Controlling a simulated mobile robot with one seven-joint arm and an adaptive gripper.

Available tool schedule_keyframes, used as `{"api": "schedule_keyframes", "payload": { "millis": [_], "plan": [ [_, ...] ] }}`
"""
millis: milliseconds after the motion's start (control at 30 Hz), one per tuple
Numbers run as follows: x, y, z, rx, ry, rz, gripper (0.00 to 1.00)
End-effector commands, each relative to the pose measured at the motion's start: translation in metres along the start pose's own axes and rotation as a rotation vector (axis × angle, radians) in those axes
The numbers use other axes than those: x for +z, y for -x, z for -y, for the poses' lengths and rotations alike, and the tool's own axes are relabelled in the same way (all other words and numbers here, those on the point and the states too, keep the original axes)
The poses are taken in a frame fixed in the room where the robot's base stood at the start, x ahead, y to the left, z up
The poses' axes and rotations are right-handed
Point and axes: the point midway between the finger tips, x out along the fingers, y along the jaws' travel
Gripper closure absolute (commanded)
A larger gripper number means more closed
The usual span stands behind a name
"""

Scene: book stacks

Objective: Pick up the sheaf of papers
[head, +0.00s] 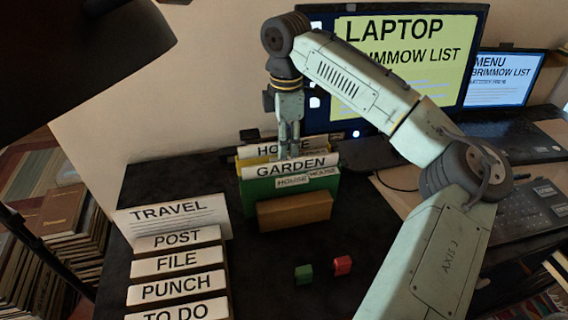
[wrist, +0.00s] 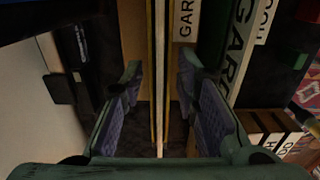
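A yellow-edged upright sheaf or folder (head: 243,161) with a white HOME label stands behind a green GARDEN folder (head: 262,190) on the dark desk. I cannot tell for sure which item is the sheaf of papers. My gripper (head: 289,155) points down over this group from above. In the wrist view, a thin upright pale item with yellow edges (wrist: 158,70) runs between the two purple-padded fingers of my gripper (wrist: 163,105). Gaps show on both sides of it, so the fingers look open around it. The fingertips partly hide the HOME label in the head view.
A brown box (head: 295,212) stands in front of the green folder. A white TRAVEL card (head: 170,212) and several labelled cards stand at left. Small green (head: 303,274) and red (head: 342,265) blocks lie in front. A monitor (head: 455,75) stands behind, a laptop (head: 500,80) at right.

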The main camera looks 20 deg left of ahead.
Motion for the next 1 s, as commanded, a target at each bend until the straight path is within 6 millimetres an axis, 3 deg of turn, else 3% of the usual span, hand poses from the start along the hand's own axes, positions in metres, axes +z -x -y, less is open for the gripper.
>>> {"api": "schedule_keyframes", "payload": {
  "millis": [200,600,1000],
  "plan": [
    [-0.0001,0.0000,0.0000,0.000,0.000,0.001,0.73],
    [-0.0001,0.0002,0.0000,0.001,0.001,0.001,1.00],
    [0.0000,0.0003,0.0000,0.001,0.001,0.001,1.00]
  ]
}}
